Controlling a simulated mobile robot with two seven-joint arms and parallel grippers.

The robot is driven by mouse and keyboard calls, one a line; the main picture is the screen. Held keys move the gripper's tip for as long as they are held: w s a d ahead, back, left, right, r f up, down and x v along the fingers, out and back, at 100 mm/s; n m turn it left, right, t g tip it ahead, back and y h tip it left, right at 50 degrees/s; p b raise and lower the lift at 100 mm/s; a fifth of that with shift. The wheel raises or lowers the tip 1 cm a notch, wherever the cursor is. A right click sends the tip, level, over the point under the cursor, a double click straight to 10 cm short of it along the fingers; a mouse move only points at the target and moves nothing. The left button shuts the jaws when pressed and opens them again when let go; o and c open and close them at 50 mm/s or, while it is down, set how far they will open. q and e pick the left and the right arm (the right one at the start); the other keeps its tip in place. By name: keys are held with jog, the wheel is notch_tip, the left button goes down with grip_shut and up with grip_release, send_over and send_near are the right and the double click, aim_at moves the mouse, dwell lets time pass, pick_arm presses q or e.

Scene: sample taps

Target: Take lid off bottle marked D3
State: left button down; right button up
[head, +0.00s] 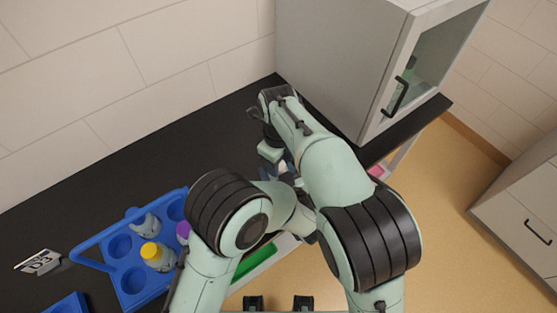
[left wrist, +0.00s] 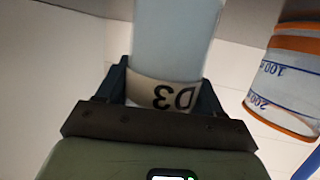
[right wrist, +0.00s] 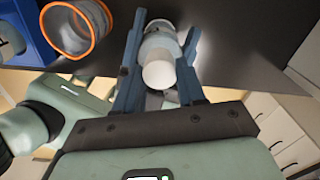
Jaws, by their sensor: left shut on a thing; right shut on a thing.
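The bottle marked D3 shows large in the left wrist view (left wrist: 178,40), pale blue, with a white label (left wrist: 165,97). My left gripper (left wrist: 162,85) is shut around it at the label. In the right wrist view the bottle (right wrist: 162,42) appears beyond a white lid (right wrist: 158,72). My right gripper (right wrist: 158,82) is shut on the lid, one finger on each side; the exact contact is hard to see. In the head view my right gripper (head: 279,164) points down over the counter, and my arms hide most of the bottle. I cannot tell whether lid and bottle touch.
A blue carrier (head: 92,247) holds bottles with yellow (head: 151,251) and purple (head: 183,230) lids. A D3 card (head: 38,262) stands left of it. An orange-rimmed beaker (right wrist: 76,30) is near the grippers. A grey cabinet (head: 335,60) stands behind; the black counter (head: 200,140) is clear left of it.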

jog(key=o, duration=1.2)
jog(key=shift+c, duration=0.2)
jog(key=shift+r, duration=2.35)
jog(key=shift+c, duration=0.3)
notch_tip(320, 180, up, 3)
jog(key=m, duration=0.3)
notch_tip(320, 180, down, 8)
jog(key=shift+r, duration=0.15)
jog(key=c, duration=1.1)
jog(key=shift+n, duration=1.5)
